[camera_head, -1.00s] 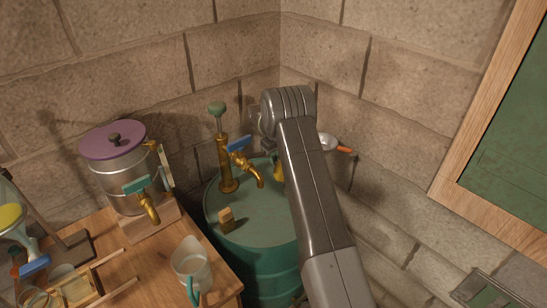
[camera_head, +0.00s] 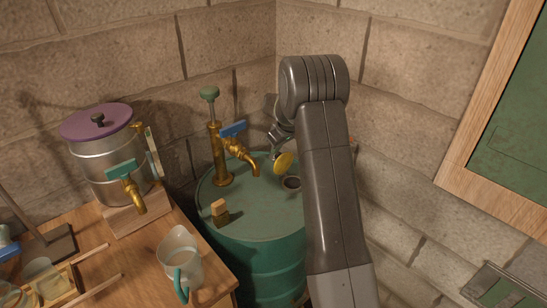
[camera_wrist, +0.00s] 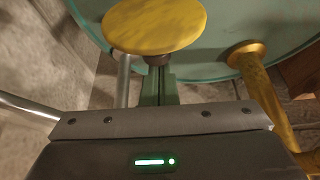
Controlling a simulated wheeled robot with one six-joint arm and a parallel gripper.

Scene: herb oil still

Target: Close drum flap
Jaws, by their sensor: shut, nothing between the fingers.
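The drum flap is a yellow disc (camera_head: 284,163) standing open, tilted up, beside a dark round hole (camera_head: 292,183) in the top of the green drum (camera_head: 255,205). In the wrist view the flap (camera_wrist: 155,25) fills the top middle, right ahead of my fingertips. My gripper (camera_head: 277,152) is shut and empty, at the back-left of the flap and very close to it. It also shows in the wrist view (camera_wrist: 158,75). I cannot tell whether the fingertips touch the flap.
A brass pump (camera_head: 218,155) with a spout (camera_head: 240,150) and blue lever stands left of the flap. A small wooden-topped block (camera_head: 220,211) sits on the drum. A table with a metal pot (camera_head: 105,165) and a jug (camera_head: 180,258) is at left. Stone walls close in behind.

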